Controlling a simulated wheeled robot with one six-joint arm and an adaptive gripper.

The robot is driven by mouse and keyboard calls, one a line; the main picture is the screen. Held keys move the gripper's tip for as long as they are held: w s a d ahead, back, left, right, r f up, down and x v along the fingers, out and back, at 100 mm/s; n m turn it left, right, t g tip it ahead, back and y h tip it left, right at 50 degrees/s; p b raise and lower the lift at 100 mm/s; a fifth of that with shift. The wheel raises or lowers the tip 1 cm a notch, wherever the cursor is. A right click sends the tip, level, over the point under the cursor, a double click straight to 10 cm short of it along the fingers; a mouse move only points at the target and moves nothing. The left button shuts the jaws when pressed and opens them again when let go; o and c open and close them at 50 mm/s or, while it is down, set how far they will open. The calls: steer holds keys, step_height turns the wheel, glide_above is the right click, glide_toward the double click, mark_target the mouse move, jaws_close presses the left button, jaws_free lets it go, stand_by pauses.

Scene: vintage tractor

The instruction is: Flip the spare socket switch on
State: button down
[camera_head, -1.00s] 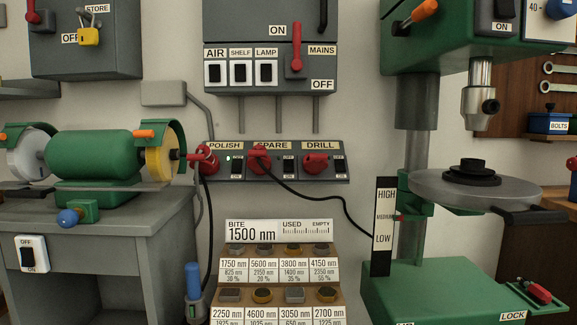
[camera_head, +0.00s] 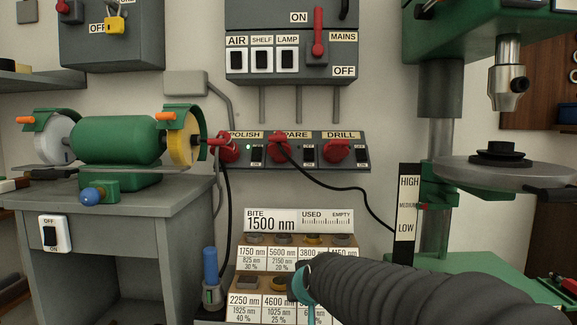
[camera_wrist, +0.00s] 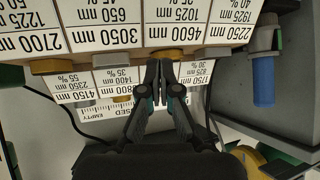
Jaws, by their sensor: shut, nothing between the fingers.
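The spare socket (camera_head: 280,148) is the middle one on the grey socket strip in the head view. A red plug with a black cable is in it. Its small dark switch (camera_head: 308,154) sits to the right of the plug; no lit lamp shows beside it, and the rocker's position is too small to tell. My gripper shows in the wrist view (camera_wrist: 159,70), shut and empty, its fingertips over the bite rack (camera_head: 292,256). In the head view my arm comes in from the lower right, with its end in front of the rack, below the strip. The strip is not clearly seen in the wrist view.
The polish socket's switch (camera_head: 257,154) has a green lamp lit. The spare cable droops right toward the green drill press (camera_head: 438,195). A blue-handled tool (camera_head: 210,265) stands left of the rack. The grinder (camera_head: 115,140) is left.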

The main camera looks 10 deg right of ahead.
mark_target(309, 157)
steer(key=w+r+t, duration=0.1)
steer(key=w, duration=0.1)
steer(key=w+r+t, duration=0.1)
steer(key=w+r, duration=0.1)
steer(key=w+r+t, duration=0.1)
steer(key=w, duration=0.1)
steer(key=shift+w+d+r, duration=0.1)
steer(key=shift+w+r, duration=0.1)
steer(key=shift+w, duration=0.1)
steer(key=w+d+r+m+t+h, duration=0.1)
steer(key=d+r+t+h, duration=0.1)
steer(key=r, duration=0.8)
steer(key=w+d+r+m+t+h, duration=0.1)
steer(key=w+d+r+t+h, duration=0.1)
steer(key=r+t, duration=0.4)
step_height(309, 157, up, 5)
steer(key=shift+w+d+f+m+t+h+b, duration=0.2)
steer(key=shift+d+m+t+h+b, duration=0.15)
steer(key=shift+d+h, duration=0.5)
steer(key=shift+w+a+r, duration=0.1)
steer(key=shift+a, duration=0.1)
